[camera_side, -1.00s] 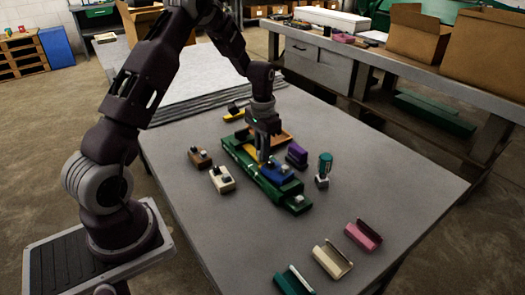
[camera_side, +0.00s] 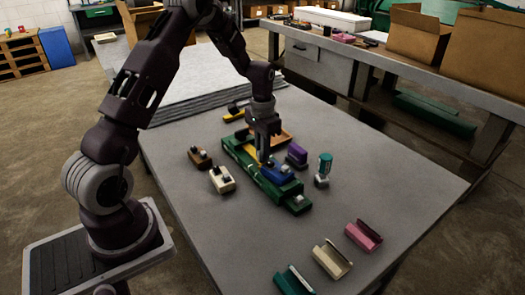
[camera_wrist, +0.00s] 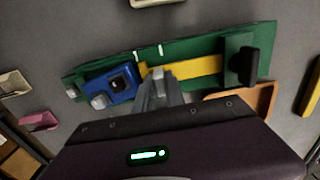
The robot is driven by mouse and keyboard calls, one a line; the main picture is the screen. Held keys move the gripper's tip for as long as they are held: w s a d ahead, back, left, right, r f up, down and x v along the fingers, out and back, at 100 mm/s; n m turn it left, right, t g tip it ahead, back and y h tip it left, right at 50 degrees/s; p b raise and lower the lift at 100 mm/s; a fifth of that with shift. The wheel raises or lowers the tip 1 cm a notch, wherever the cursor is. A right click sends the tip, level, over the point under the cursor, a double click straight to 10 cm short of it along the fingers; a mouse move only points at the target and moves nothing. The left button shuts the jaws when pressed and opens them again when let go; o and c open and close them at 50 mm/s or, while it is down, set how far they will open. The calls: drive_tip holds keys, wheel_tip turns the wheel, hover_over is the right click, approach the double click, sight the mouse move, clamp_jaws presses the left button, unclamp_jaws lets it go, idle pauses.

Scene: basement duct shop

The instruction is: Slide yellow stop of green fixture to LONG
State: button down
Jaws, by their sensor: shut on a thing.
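The green fixture (camera_side: 268,182) lies lengthwise on the grey table and also shows in the wrist view (camera_wrist: 200,45). Its yellow stop (camera_side: 250,154) is a long flat bar in the channel, seen in the wrist view (camera_wrist: 195,67). My gripper (camera_side: 264,161) points down over the fixture, shut on the stop at its end near the blue block; in the wrist view the fingers (camera_wrist: 158,78) cover the grip point. The blue block (camera_wrist: 110,84) sits on the fixture beside that end, close or touching. Two white marks (camera_wrist: 160,50) show on the fixture's edge; no lettering is readable.
A purple block (camera_side: 297,154) and a teal-topped piece (camera_side: 324,168) stand right of the fixture. Brown (camera_side: 200,156) and cream (camera_side: 222,179) blocks stand left. An orange tray (camera_wrist: 262,98) lies close alongside.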

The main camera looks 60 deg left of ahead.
sight(254, 153)
drive_tip(key=shift+r, duration=0.1)
idle(0.3)
drive_tip(key=shift+a, duration=2.3)
drive_tip(key=c, duration=1.7)
unclamp_jaws()
drive_tip(key=shift+a, duration=0.1)
wheel_tip(254, 153, up, 7)
